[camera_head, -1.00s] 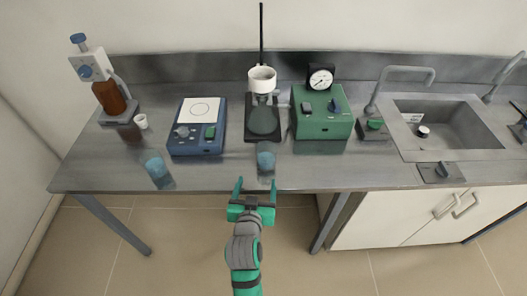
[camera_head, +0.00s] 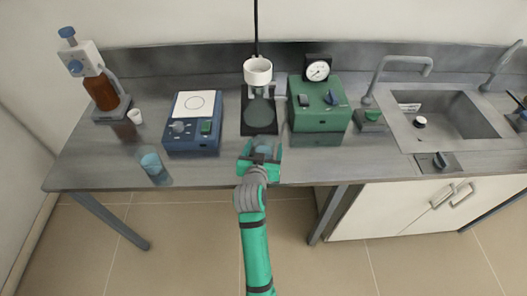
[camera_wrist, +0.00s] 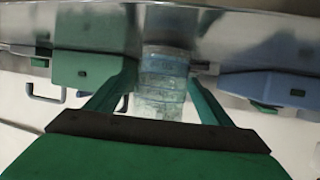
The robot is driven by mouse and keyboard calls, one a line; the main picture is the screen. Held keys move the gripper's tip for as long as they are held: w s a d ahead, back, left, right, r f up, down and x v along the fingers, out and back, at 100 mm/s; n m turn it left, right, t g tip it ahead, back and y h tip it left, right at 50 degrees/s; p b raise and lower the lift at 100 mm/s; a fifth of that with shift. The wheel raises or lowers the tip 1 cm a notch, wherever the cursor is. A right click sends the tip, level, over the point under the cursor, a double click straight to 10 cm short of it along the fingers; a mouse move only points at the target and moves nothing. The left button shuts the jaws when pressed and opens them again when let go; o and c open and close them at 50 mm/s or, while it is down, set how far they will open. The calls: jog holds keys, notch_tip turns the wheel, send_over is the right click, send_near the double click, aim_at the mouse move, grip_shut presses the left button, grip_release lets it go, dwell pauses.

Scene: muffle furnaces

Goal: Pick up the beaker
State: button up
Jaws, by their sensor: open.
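A small blue-tinted glass beaker (camera_head: 265,149) stands near the front edge of the bench, below the dark stand. My gripper (camera_head: 263,146) reaches over the edge with its fingers open, one on each side of this beaker. In the wrist view the beaker (camera_wrist: 162,78) shows between the two green fingers (camera_wrist: 161,80), with no clear contact. The fingers hide part of the beaker in the head view. A second blue-tinted beaker (camera_head: 151,162) stands at the front left of the bench, well apart from my gripper.
A blue device (camera_head: 193,146) with a white plate stands left of my gripper. A green box (camera_head: 319,118) with a gauge (camera_head: 317,69) stands to the right. The stand with a white bowl (camera_head: 257,71) is behind. A sink (camera_head: 450,118) lies far right.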

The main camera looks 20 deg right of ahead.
aim_at(264, 138)
jog(key=shift+x, duration=1.65)
jog(key=shift+w+a, duration=0.1)
jog(key=shift+a, duration=0.05)
jog(key=shift+a, duration=0.1)
jog(key=c, duration=1.4)
jog(key=shift+r, duration=0.1)
jog(key=c, duration=0.3)
jog(key=shift+r, duration=0.55)
notch_tip(264, 138, up, 2)
jog(key=shift+r, duration=0.1)
jog(key=s+r, duration=0.3)
jog(key=s, duration=0.1)
jog(key=s+r, duration=0.3)
jog(key=s, duration=0.2)
jog(key=s+a+r, duration=0.1)
jog(key=s+r, duration=0.2)
jog(key=s, duration=0.2)
jog(key=shift+a+r, duration=0.1)
jog(key=shift+r, duration=0.2)
